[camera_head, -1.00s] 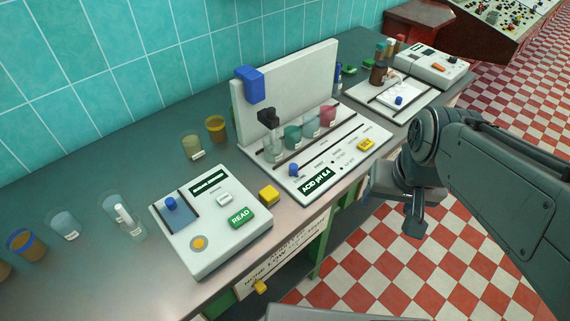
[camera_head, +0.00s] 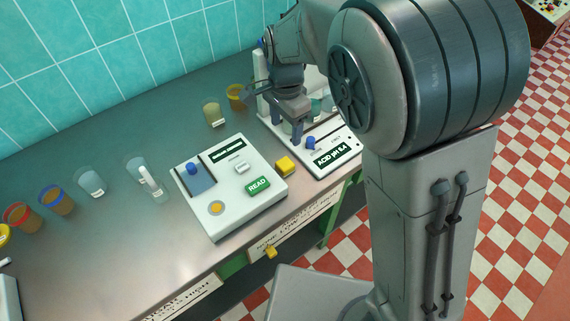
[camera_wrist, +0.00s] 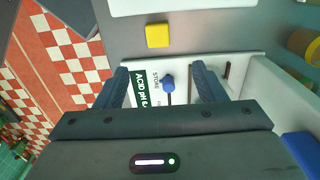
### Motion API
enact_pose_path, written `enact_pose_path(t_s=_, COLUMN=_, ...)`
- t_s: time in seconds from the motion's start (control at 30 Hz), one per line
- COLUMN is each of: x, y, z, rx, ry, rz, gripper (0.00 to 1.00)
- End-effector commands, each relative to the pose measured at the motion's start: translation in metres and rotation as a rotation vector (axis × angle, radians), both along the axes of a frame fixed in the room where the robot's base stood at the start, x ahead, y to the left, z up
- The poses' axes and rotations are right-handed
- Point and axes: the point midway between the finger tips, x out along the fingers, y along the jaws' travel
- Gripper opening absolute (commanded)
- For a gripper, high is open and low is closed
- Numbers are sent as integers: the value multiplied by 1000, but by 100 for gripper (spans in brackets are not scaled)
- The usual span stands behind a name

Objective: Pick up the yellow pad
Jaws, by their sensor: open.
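The yellow pad (camera_head: 285,166) is a small block on the grey bench, in the gap between the white READ box and the ACID pH board. It also shows in the wrist view (camera_wrist: 157,36), ahead of the fingertips. My gripper (camera_head: 291,118) is over the ACID pH board, behind and above the pad. In the wrist view my gripper (camera_wrist: 164,78) is open and empty, with the board's blue knob (camera_wrist: 168,83) showing between its fingers. My arm covers part of the board.
The READ box (camera_head: 230,185) stands left of the pad and the ACID pH board (camera_head: 333,158) right of it. Cups (camera_head: 213,114) stand behind. A yellow drawer knob (camera_head: 271,253) sticks out below the bench edge. The left bench has free room.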

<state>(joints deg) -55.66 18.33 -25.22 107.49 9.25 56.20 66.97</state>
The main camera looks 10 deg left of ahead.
Motion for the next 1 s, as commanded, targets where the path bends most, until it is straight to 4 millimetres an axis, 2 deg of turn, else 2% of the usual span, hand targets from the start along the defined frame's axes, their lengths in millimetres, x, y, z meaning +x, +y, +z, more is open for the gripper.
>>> enact_pose_path(t_s=0.3, x=-1, y=-1, z=-61, rx=-2, ry=3, rz=-1, gripper=64)
enact_pose_path(t_s=0.57, x=-2, y=-1, z=-81, rx=0, ry=1, rz=0, gripper=64)
enact_pose_path(t_s=0.83, x=-7, y=0, z=-119, rx=-2, ry=3, rz=1, gripper=64)
enact_pose_path(t_s=1.0, x=-6, y=1, z=-128, rx=1, ry=0, rz=1, gripper=64)
